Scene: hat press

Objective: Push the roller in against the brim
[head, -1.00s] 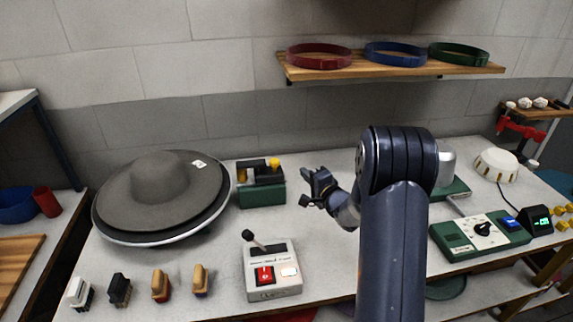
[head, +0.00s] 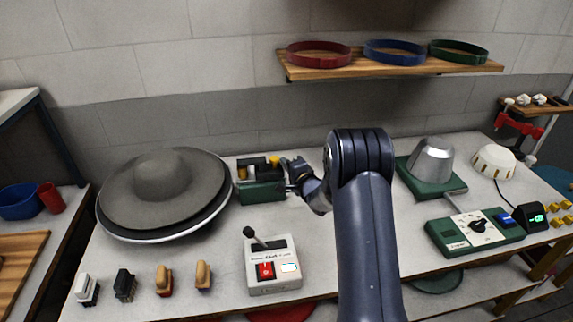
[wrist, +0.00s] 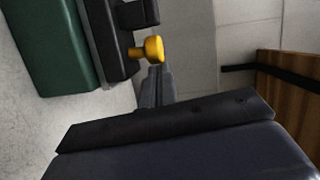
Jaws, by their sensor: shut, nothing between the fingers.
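The grey hat (head: 166,178) lies on a round turntable (head: 150,238) at the left of the bench, its wide brim (head: 120,207) facing up. Just right of the brim stands the roller unit, a green base (head: 262,191) with a black carriage (head: 257,172) and yellow knobs. The roller itself is hard to make out. My gripper (head: 288,165) is shut and empty at the right end of the unit. In the wrist view, my fingertips (wrist: 156,76) are beside a yellow knob (wrist: 151,49) on the black carriage (wrist: 108,40); I cannot tell whether they touch.
A control box (head: 271,266) with a lever and red switch stands in front of the roller unit. Several brushes (head: 162,280) line the front left edge. A metal block on a green base (head: 432,160) and a green dial box (head: 474,232) stand at right. A shelf (head: 390,69) hangs above.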

